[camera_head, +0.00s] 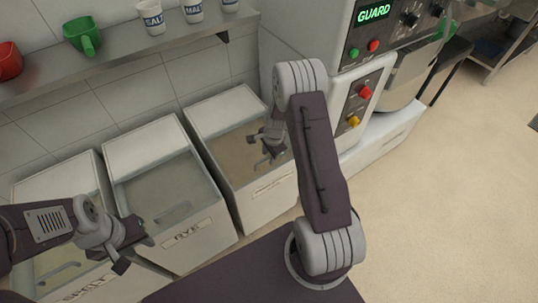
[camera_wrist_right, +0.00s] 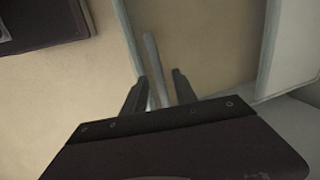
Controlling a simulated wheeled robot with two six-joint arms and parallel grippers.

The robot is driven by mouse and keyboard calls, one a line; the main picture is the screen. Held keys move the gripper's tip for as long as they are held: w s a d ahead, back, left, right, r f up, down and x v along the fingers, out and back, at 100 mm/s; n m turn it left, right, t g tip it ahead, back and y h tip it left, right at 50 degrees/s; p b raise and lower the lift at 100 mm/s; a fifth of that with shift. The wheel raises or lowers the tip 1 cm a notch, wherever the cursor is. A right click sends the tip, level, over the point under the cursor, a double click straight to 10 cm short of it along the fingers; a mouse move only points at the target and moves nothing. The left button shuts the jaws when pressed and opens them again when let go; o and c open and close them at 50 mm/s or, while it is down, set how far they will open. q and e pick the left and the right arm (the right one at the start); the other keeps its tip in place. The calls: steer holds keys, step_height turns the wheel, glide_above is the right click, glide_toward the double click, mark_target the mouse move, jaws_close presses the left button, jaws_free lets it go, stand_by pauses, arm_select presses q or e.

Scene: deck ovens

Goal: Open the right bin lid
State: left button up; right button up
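The right bin (camera_head: 268,197) is a white box with a sloped, see-through lid (camera_head: 228,149) that lies closed over tan contents. Its front label is too small to read. My right gripper (camera_head: 264,160) is over the lid, with its fingers open. In the right wrist view, the pale bar handle (camera_wrist_right: 152,55) of the lid runs down between the two open fingertips (camera_wrist_right: 158,85); I cannot tell whether they touch it. My left gripper (camera_head: 133,254) is open and empty, in front of the left and middle bins.
The middle bin (camera_head: 187,240), labelled RYE, and the left bin (camera_head: 80,285), labelled SPELT, have closed lids. A shelf (camera_head: 120,62) above holds a green scoop (camera_head: 82,36), a red scoop (camera_head: 9,62) and white cups. A machine (camera_head: 350,80) stands right of the bins.

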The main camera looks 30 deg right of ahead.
jaws_close()
stand_by(1.3)
